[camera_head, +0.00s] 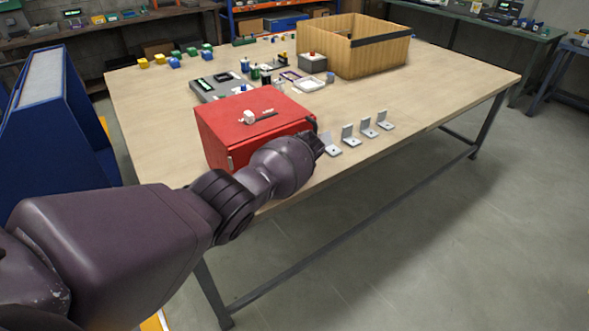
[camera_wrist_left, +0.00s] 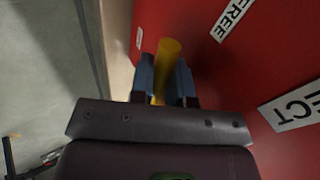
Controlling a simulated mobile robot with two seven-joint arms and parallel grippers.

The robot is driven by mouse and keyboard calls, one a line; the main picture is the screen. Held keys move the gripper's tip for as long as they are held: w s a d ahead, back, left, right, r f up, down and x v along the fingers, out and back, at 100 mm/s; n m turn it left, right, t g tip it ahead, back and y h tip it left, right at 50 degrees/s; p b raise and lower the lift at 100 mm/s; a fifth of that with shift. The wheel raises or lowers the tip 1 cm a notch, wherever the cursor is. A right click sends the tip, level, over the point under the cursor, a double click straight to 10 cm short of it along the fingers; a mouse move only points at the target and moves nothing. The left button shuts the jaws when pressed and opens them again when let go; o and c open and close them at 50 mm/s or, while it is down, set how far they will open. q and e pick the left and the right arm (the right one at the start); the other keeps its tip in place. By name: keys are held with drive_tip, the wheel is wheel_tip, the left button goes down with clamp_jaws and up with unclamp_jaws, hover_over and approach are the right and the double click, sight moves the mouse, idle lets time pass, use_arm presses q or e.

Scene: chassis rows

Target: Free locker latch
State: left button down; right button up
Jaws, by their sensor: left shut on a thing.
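The red locker (camera_head: 235,112) stands near the front edge of the wooden table. In the left wrist view its red face (camera_wrist_left: 215,75) fills the right side, with white labels reading "FREE" (camera_wrist_left: 232,18) and part of a word ending in "ECT" (camera_wrist_left: 295,108). A yellow latch handle (camera_wrist_left: 168,50) stands out at that face. My left gripper (camera_wrist_left: 164,78) is shut on the yellow handle, with one finger on each side of it. In the head view my left wrist hides the handle and much of the locker's front. My right gripper is not in view.
Several grey L-shaped brackets (camera_head: 367,127) stand right of the locker. A grey case (camera_head: 222,87), a wooden crate (camera_head: 378,55) and coloured blocks (camera_head: 175,62) stand farther back. The table's right end is clear.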

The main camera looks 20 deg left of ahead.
use_arm(q)
drive_tip(key=shift+r, duration=0.1)
drive_tip(key=shift+r+g+y+b, duration=0.15)
drive_tip(key=shift+g+y+b, duration=0.25)
drive_tip(key=shift+g, duration=0.1)
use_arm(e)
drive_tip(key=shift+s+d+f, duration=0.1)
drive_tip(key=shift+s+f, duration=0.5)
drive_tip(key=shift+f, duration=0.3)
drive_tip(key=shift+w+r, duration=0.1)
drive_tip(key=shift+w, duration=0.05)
use_arm(q)
drive_tip(key=c, duration=1.4)
unclamp_jaws()
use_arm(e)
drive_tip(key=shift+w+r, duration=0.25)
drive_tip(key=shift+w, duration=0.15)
